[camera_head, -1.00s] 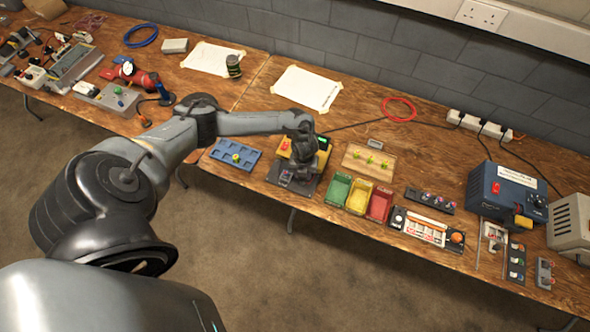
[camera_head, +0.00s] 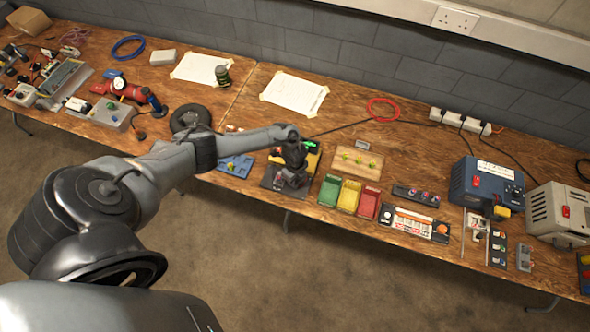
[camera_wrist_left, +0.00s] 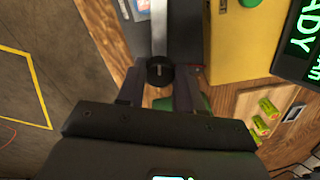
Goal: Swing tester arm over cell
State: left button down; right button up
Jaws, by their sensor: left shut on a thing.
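The tester shows as a yellow box (camera_wrist_left: 240,45) with a green button in the left wrist view. Its dark display (camera_wrist_left: 300,45) reads READY. A pale tester arm (camera_wrist_left: 160,28) runs up from a round black knob (camera_wrist_left: 160,71). My left gripper (camera_wrist_left: 159,88) is shut on this knob, a finger on each side. In the head view my left gripper (camera_head: 292,172) is over the tester's dark base (camera_head: 272,181), with the yellow box (camera_head: 313,161) just right. I cannot make out a cell under the tester arm. My right gripper is not in view.
A wooden board (camera_head: 345,168) with green cells stands right of the tester. Green (camera_head: 330,190), yellow (camera_head: 349,196) and red (camera_head: 367,205) bins are in front of it. A blue tray (camera_head: 237,166) lies left. The bench in front of the papers has free room.

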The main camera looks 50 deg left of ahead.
pick_arm(q)
jog(key=shift+n+p, duration=0.55)
jog(key=shift+n, duration=0.55)
jog(key=c, duration=0.7)
grip_release()
jog(key=shift+c, duration=0.2)
notch_tip(320, 180, up, 11)
jog(key=p, duration=0.2)
jog(key=shift+f, duration=0.1)
